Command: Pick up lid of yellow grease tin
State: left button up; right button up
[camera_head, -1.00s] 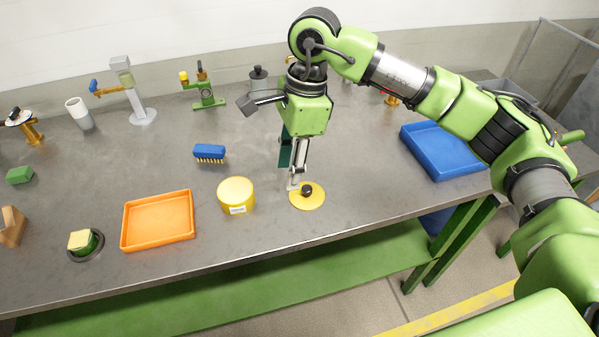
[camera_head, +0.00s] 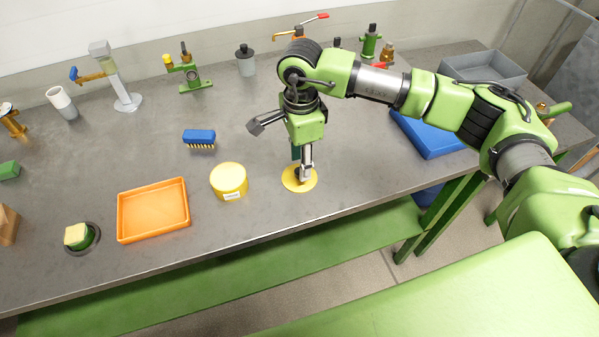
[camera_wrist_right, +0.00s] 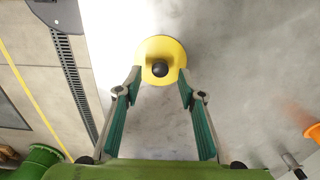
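The yellow round lid (camera_head: 290,184) lies flat on the grey table near its front edge. It also shows in the right wrist view (camera_wrist_right: 160,48), with a black knob (camera_wrist_right: 160,70) at its middle. My left gripper is out of view.
An orange tray (camera_head: 153,210) lies left of the tin, and a blue brush (camera_head: 199,136) behind it. A blue tray (camera_head: 428,134) is on the right, partly behind my right arm. Several fixtures stand along the back. The table around the lid is clear.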

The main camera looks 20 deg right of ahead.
notch_tip(320, 180, down, 2)
jog(key=shift+f, duration=0.45)
jog(key=c, duration=1)
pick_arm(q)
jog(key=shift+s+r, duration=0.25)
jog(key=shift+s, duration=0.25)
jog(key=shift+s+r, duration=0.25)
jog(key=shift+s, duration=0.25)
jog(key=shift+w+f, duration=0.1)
